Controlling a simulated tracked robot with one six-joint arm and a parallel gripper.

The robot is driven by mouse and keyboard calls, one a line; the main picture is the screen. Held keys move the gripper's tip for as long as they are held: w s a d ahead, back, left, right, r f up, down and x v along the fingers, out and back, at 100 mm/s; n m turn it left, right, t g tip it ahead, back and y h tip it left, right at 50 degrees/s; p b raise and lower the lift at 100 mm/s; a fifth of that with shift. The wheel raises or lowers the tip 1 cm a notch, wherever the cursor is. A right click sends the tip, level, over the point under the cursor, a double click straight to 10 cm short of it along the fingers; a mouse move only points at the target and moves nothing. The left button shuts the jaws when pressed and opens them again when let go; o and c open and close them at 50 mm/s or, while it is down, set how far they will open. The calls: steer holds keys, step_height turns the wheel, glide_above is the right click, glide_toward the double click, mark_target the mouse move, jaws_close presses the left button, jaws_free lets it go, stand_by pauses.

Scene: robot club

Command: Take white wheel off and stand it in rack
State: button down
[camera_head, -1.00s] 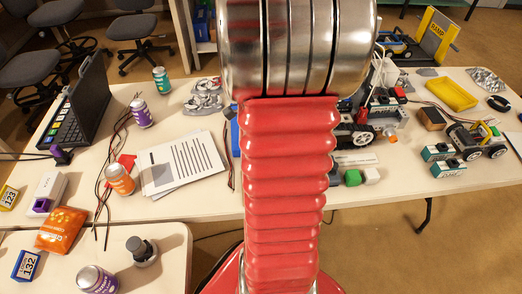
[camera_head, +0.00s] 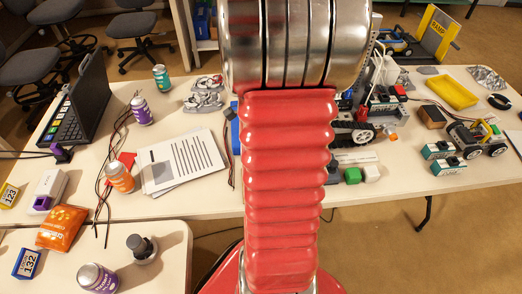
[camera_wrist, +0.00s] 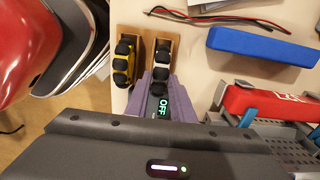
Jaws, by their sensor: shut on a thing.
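In the wrist view, a wheel with a black tyre and a white band (camera_wrist: 162,64) stands edge-on at the right wooden slot of the rack (camera_wrist: 124,32). A wheel with a yellow hub (camera_wrist: 121,66) stands in the left slot. My gripper (camera_wrist: 162,79), with purple fingers, is shut on the white wheel. I cannot tell whether that wheel touches the slot floor. In the head view my red arm hides the gripper and the rack.
A blue block (camera_wrist: 262,47) lies right of the rack, with black and red wires behind it. A red part on a grey lattice (camera_wrist: 262,102) is close on the right. In the head view, a tracked vehicle (camera_head: 362,132) stands right of my arm.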

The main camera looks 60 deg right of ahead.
steer(key=shift+f, duration=0.6)
stand_by(0.5)
steer(key=c, duration=1.4)
jaws_free()
steer(key=shift+c, duration=0.2)
steer(key=shift+r, duration=0.15)
steer(key=shift+r, duration=3.4)
steer(key=shift+n, duration=0.3)
